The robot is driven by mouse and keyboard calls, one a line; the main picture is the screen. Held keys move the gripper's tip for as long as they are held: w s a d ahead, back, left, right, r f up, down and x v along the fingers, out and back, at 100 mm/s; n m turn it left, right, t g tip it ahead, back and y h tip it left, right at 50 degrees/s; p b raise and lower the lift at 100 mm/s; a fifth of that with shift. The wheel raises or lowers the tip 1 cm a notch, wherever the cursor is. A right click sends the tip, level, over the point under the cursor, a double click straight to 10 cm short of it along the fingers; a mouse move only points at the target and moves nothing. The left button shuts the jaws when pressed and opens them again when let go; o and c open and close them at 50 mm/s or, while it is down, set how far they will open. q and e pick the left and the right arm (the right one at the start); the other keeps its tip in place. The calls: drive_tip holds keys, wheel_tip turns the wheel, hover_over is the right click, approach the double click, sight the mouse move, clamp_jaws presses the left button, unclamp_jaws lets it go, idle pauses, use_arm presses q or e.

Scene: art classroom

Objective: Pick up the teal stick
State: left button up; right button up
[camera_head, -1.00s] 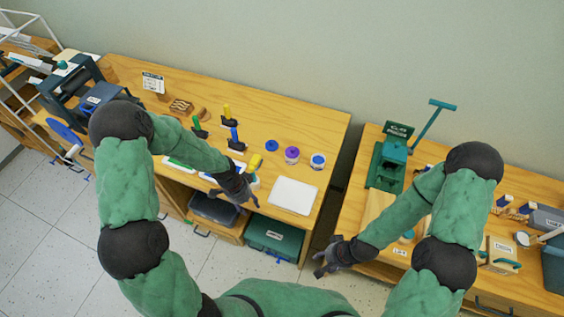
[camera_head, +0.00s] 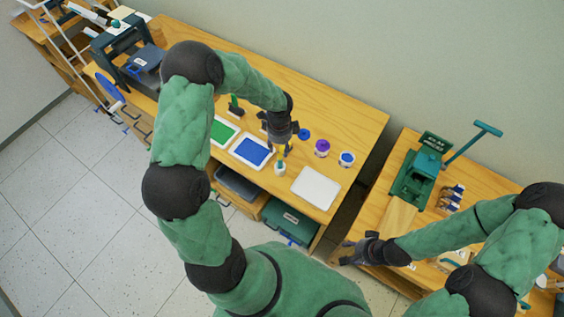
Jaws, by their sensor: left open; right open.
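I cannot make out a loose teal stick for sure. A teal T-shaped bar (camera_head: 472,143) slants up from the green clay press (camera_head: 418,178) on the right table. My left gripper (camera_head: 279,148) is open and points down over the left table, above a small jar (camera_head: 280,169) with something yellow at its top. Its fingers partly hide the yellow part, and I cannot tell whether they touch it. My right gripper (camera_head: 345,256) is open and empty near the right table's front left corner, well below and left of the press.
The left table (camera_head: 345,110) holds a green tray (camera_head: 222,131), a blue tray (camera_head: 252,151), a white sheet (camera_head: 315,188), and jars with purple (camera_head: 322,148) and blue (camera_head: 347,159) tops. A narrow gap separates the two tables. The left table's back strip is clear.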

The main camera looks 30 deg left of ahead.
sight(280, 161)
use_arm(q)
wheel_tip(280, 161, down, 4)
drive_tip(key=shift+w+r, duration=0.1)
drive_tip(key=shift+w, duration=0.05)
drive_tip(key=shift+s+d+f+b, duration=0.1)
drive_tip(key=shift+s+f+b, duration=0.15)
drive_tip(key=shift+f, duration=1.1)
drive_tip(key=shift+s+f+b, duration=0.1)
drive_tip(key=shift+s+f, duration=0.1)
drive_tip(key=shift+f, duration=1.15)
clamp_jaws()
